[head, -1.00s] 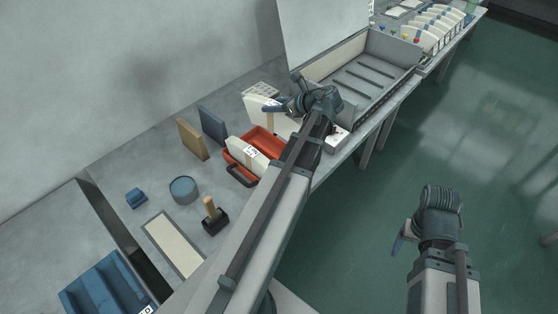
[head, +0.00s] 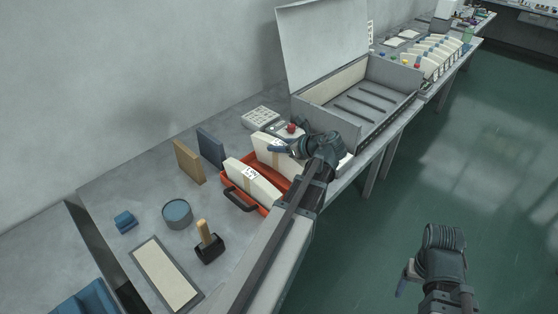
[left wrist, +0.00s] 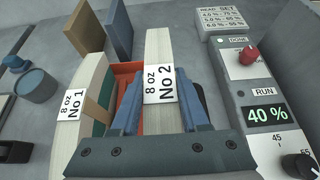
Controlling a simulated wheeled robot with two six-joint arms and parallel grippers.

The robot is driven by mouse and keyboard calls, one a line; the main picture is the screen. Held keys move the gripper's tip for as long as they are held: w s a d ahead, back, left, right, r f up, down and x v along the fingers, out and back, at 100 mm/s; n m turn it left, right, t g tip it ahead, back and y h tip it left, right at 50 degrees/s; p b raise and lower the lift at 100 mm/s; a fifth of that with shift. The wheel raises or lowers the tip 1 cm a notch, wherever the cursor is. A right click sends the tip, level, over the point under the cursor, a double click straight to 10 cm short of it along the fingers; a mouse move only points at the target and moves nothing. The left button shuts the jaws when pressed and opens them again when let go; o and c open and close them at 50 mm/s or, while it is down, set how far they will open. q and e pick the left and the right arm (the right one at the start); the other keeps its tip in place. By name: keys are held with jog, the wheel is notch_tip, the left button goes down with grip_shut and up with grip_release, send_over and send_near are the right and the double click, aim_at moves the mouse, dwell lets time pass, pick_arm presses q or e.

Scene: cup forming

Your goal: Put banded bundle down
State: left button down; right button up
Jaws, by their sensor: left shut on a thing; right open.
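My left gripper (head: 279,149) is shut on a pale banded bundle (head: 265,143). In the left wrist view this bundle (left wrist: 158,48) carries a label "8 oz No 2" and stands between the blue fingers (left wrist: 160,112). It is upright at the far side of an orange-red tray (head: 225,183) with a dark handle; I cannot tell whether its bottom touches the tray floor. A second banded bundle (head: 252,184), labelled "8 oz No 1" in the left wrist view (left wrist: 88,88), stands in the tray's near side. My right gripper (head: 404,277) is open and empty over the floor.
A control box (left wrist: 262,95) reading "40 %" stands right of the held bundle. An open grey metal box (head: 372,80) with a raised lid lies beyond.

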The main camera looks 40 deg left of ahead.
aim_at(304, 163)
pick_arm(q)
jog(key=shift+f+b, duration=1.75)
jog(key=shift+b, duration=0.05)
jog(key=shift+f, duration=0.2)
jog(key=shift+c, duration=2)
grip_release()
jog(key=shift+r, duration=0.1)
jog(key=shift+d+r, duration=0.15)
jog(key=shift+r, duration=0.1)
jog(key=p+v, duration=0.5)
jog(key=v, duration=0.5)
jog(key=shift+s+d+r, duration=0.1)
jog(key=shift+d+r, duration=0.05)
jog(key=shift+d, duration=0.05)
jog(key=shift+d+r+p, duration=0.2)
jog(key=shift+d+p, duration=0.2)
jog(key=shift+d, duration=0.15)
